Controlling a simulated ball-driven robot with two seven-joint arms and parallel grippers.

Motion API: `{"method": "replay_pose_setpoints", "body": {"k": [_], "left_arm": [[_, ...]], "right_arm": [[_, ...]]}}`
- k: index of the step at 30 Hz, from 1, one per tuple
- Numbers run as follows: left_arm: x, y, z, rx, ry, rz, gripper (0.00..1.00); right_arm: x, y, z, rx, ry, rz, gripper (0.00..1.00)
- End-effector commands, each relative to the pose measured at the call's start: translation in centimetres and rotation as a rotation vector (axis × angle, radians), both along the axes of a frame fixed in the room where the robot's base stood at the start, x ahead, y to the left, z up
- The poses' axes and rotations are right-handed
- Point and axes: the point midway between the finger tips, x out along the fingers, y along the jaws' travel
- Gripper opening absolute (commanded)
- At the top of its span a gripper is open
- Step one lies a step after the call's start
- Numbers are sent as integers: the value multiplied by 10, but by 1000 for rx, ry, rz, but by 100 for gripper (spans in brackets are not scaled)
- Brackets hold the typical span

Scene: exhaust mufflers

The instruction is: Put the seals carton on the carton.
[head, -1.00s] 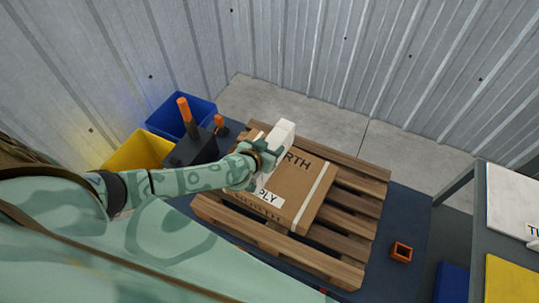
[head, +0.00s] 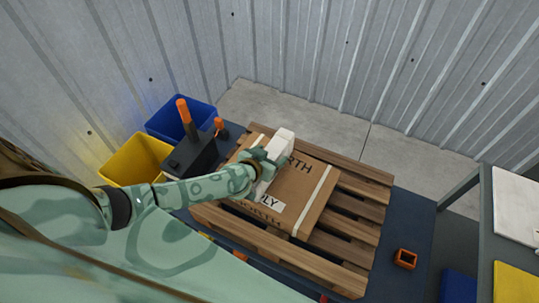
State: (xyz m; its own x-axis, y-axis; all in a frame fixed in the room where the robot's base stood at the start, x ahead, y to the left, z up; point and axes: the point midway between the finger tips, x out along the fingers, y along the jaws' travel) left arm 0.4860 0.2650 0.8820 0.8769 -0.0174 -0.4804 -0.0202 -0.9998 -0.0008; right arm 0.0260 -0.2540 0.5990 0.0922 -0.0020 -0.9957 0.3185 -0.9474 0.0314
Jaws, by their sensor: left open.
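The seals carton, a small white box (head: 284,140), is on top of the large brown carton (head: 299,190), near its left side. The brown carton lies flat with dark printing, a white label and a pale tape strip. My left gripper (head: 265,164) is at the near left side of the white box and is open. Its fingers and hand cover part of the box, so I cannot tell whether they still touch it. My right gripper is not in view.
The brown carton rests on a wooden pallet (head: 357,235) on a dark blue surface. Left are a dark block with orange handles (head: 184,118), a blue bin (head: 206,104) and a yellow bin (head: 123,161). A small orange square part (head: 405,258) lies right. A grey table (head: 484,230) stands far right.

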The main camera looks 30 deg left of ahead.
Motion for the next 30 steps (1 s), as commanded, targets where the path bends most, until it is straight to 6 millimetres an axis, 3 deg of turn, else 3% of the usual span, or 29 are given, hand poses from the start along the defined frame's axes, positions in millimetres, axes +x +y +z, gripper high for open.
{"method": "replay_pose_setpoints", "body": {"k": [5, 12, 18, 30], "left_arm": [[-19, 1, 15, 3, 1, -1, 72], [-70, 2, 43, 2, 1, -2, 72], [-98, 2, 56, 1, 1, -2, 72], [-105, 2, 59, 0, 0, 0, 72]], "right_arm": [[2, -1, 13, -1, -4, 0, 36], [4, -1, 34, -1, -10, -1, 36], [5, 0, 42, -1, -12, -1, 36], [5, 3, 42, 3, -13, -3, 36]]}}
